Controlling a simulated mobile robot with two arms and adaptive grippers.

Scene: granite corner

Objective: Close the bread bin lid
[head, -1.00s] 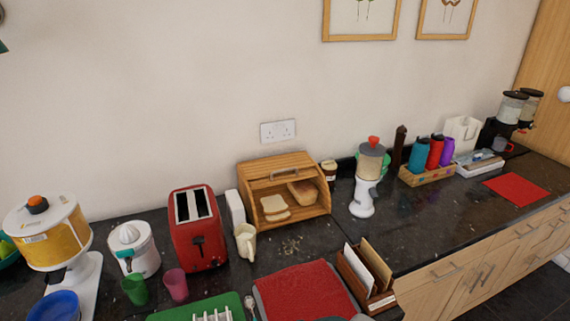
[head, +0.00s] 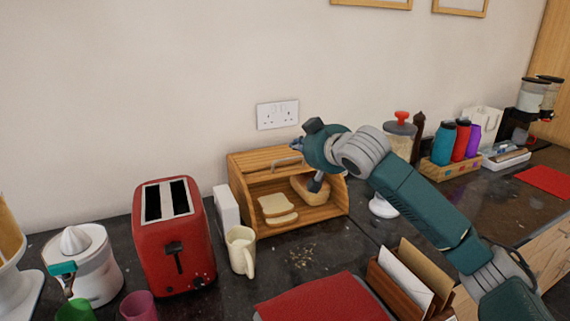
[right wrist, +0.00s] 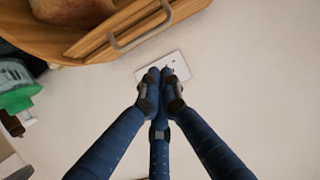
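The wooden bread bin (head: 240,215) stands against the wall with its lid (head: 262,167) up, so the front is open. The lid's metal handle (head: 288,161) is near the top edge. Bread slices (head: 276,207) and a loaf (head: 309,190) show inside. My right gripper (head: 297,145) is in front of the bin's upper right, partly hidden by its own wrist. In the right wrist view its fingertips (right wrist: 163,76) are together with nothing seen between them. The handle (right wrist: 140,28) shows there just beyond them, apart in the picture. My left gripper is not in view.
A red toaster (head: 172,240) and a cream mug (head: 241,250) stand left of the bin. A letter holder (head: 392,287) and red mat (head: 322,300) lie in front. Some bare counter (head: 305,258) shows before the bin.

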